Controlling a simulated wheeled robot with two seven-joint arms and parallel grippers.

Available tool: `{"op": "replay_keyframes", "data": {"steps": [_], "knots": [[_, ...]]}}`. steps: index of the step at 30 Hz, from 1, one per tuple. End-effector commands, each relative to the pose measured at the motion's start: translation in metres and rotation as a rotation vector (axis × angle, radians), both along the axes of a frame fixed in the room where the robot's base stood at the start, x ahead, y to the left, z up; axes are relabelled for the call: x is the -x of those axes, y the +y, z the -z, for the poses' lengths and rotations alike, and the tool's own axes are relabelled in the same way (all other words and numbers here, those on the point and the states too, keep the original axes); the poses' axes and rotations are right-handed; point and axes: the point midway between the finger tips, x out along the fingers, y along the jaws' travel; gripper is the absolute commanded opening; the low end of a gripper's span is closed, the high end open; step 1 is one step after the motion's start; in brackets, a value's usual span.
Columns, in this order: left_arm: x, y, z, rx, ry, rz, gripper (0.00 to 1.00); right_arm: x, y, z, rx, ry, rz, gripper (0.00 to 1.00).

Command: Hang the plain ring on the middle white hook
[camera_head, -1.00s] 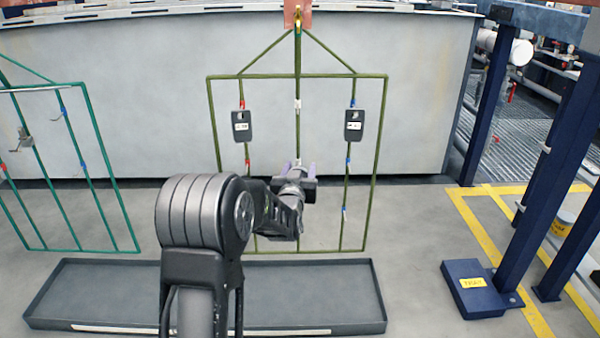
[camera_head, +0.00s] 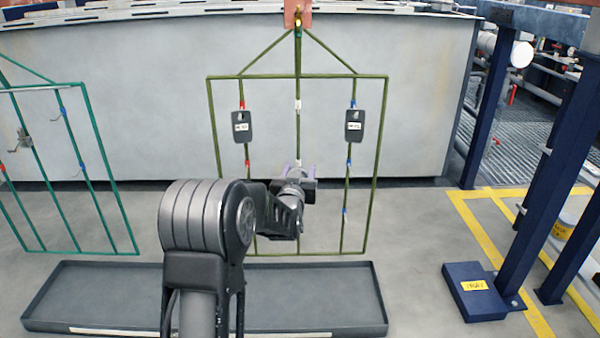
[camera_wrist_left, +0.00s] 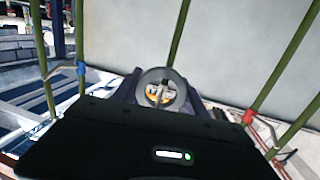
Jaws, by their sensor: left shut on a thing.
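The plain grey ring (camera_wrist_left: 160,72) shows in the left wrist view between the purple fingers of my left gripper (camera_wrist_left: 162,92), which is shut on it. In the head view the left gripper (camera_head: 300,169) is in front of the green rack's (camera_head: 208,130) middle rod, and I cannot make out the ring. A white hook mark (camera_head: 297,105) is on that rod above the gripper. Another white mark (camera_head: 298,162) is right by the fingers, partly hidden. Whether the ring touches a hook cannot be told. My right gripper is not in view.
Two dark tagged plates (camera_head: 241,127) (camera_head: 353,126) hang on the side rods, which carry red and blue marks. A second, teal rack (camera_head: 98,132) is at left. A grey tray (camera_head: 350,320) lies below. A blue post (camera_head: 490,110) stands at right.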

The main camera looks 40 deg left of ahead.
Motion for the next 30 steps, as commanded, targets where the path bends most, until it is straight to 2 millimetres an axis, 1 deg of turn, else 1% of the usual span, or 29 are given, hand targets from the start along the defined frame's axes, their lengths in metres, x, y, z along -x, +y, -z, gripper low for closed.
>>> {"op": "replay_keyframes", "data": {"steps": [7,17,30], "knots": [[-0.0003,0.0001,-0.0003,-0.001,-0.002,0.0,0.02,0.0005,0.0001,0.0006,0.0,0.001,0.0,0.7],[-0.0032,0.0023,0.0048,-0.001,-0.002,0.0,0.02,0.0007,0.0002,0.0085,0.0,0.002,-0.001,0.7],[-0.0032,0.0021,0.0064,0.001,0.003,0.0,0.02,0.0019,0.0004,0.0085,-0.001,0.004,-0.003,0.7]]}}
